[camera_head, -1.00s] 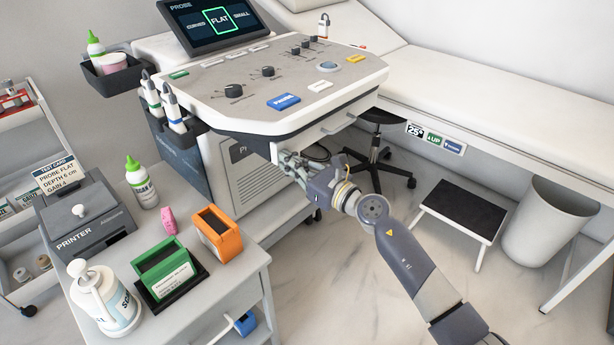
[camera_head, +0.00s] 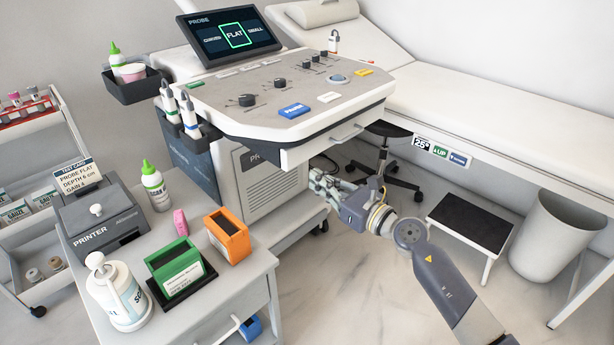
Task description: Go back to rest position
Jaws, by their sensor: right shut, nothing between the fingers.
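My right gripper (camera_head: 318,182) is shut and empty. It is in front of the ultrasound console (camera_head: 290,98), below the console's front edge and apart from the drawer handle (camera_head: 346,133). My right arm reaches in from the lower right. My left gripper is out of view.
A side cabinet (camera_head: 226,288) at the lower left carries a printer (camera_head: 108,228), a pump bottle (camera_head: 119,292), a green box (camera_head: 177,266), an orange box (camera_head: 228,236) and a gel bottle (camera_head: 156,188). A step stool (camera_head: 470,222), bin (camera_head: 556,236) and couch (camera_head: 500,115) stand right. Open floor lies in front.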

